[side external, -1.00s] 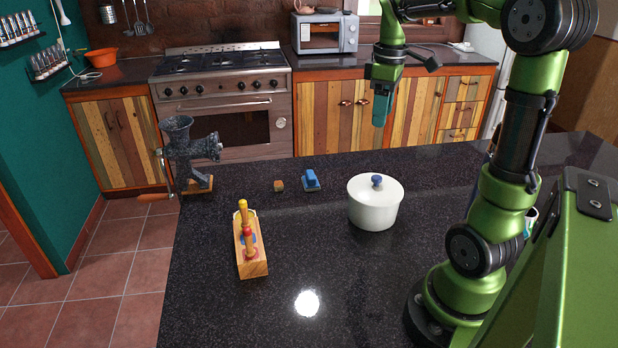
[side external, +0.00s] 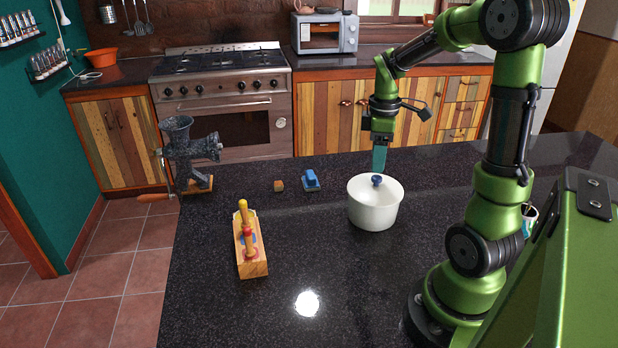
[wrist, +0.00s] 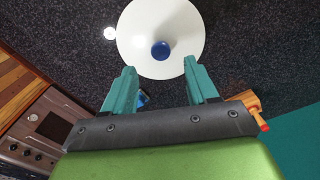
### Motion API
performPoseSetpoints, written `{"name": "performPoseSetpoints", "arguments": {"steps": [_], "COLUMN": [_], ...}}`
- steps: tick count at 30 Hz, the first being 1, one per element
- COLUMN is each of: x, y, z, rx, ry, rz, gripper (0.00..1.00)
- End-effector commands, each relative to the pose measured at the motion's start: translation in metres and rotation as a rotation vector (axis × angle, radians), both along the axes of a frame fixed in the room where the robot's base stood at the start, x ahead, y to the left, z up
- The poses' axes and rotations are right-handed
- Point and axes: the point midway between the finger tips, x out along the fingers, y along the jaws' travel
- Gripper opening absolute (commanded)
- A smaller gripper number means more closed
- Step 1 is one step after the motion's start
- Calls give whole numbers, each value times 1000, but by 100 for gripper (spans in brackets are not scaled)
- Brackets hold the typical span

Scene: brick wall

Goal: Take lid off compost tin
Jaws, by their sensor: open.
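A white round tin (side external: 373,213) stands upright on the dark speckled counter. Its white lid (wrist: 183,25) is on top, with a blue knob (side external: 377,181) at the centre. The knob also shows in the wrist view (wrist: 160,50). My gripper (side external: 379,170) has teal fingers pointing down, just above and behind the knob in the side view. In the wrist view the fingers (wrist: 159,77) are apart with nothing between them, and the knob lies beyond their tips. The gap between fingertips and lid is hard to judge.
A cup (side external: 529,216) stands at right. The counter front is clear.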

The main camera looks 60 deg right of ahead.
Motion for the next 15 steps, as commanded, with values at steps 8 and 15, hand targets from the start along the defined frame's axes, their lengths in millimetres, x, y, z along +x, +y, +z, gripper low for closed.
{"name": "performPoseSetpoints", "arguments": {"steps": [8, 15], "x": [-1, 0], "y": [2, 2], "z": [-39, -51], "rx": [4, 0], "ry": [4, -1], "rz": [1, 1], "gripper": [58, 58]}}
